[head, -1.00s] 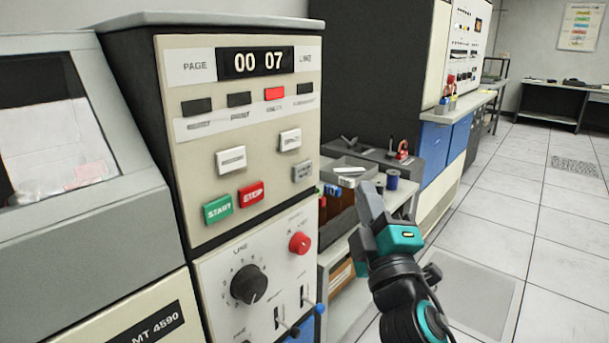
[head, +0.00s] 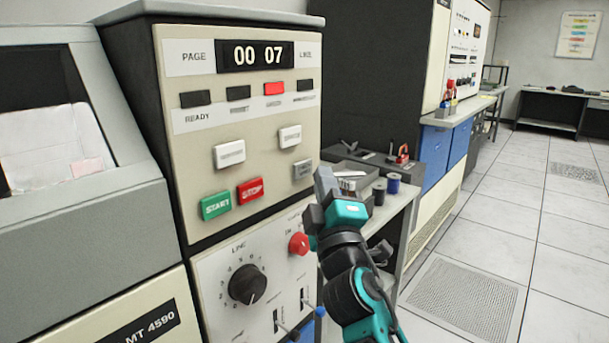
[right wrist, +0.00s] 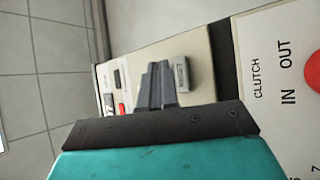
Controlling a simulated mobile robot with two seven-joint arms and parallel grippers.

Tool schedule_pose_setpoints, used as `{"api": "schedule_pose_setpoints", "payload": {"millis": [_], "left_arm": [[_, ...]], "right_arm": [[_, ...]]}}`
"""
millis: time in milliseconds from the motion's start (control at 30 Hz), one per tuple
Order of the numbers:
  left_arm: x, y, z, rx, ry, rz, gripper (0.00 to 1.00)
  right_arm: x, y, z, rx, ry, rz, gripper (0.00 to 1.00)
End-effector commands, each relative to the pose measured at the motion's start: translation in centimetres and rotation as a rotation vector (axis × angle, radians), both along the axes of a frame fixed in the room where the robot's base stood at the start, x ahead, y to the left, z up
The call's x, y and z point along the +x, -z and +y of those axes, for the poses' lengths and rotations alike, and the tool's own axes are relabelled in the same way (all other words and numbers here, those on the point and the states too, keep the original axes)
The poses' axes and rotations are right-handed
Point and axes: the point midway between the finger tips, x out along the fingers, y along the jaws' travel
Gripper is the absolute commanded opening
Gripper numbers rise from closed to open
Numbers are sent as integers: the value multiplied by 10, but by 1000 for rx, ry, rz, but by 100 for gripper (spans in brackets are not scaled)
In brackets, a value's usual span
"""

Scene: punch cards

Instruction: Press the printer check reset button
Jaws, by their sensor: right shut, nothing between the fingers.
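The printer's cream control panel (head: 240,180) shows a page counter reading 00 07. A grey button (head: 302,169) sits at the panel's right edge, below a white button and right of the red STOP button; its lettering is too small to read, and I take it as check reset. My right gripper (head: 325,183) is shut and empty, just right of that button. In the right wrist view the shut fingers (right wrist: 160,82) lie beside the grey button (right wrist: 181,73); I cannot tell whether they touch it. My left gripper is not in view.
Close by are the green START button (head: 216,205), red STOP button (head: 250,190), a red knob (head: 298,243) and a black LINE dial (head: 247,284). A low table with spools (head: 393,183) stands behind my right arm. Open tiled floor lies to the right.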

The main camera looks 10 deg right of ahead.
Motion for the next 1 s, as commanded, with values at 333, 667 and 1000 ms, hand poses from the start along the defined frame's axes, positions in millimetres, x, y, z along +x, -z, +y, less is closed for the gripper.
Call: {"api": "schedule_pose_setpoints", "payload": {"millis": [333,667,1000], "left_arm": [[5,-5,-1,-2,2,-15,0],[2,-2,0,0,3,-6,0],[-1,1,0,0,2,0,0]], "right_arm": [[4,0,3,-1,0,0,0],[4,0,3,-1,0,0,0],[4,0,3,-1,0,1,0]]}}
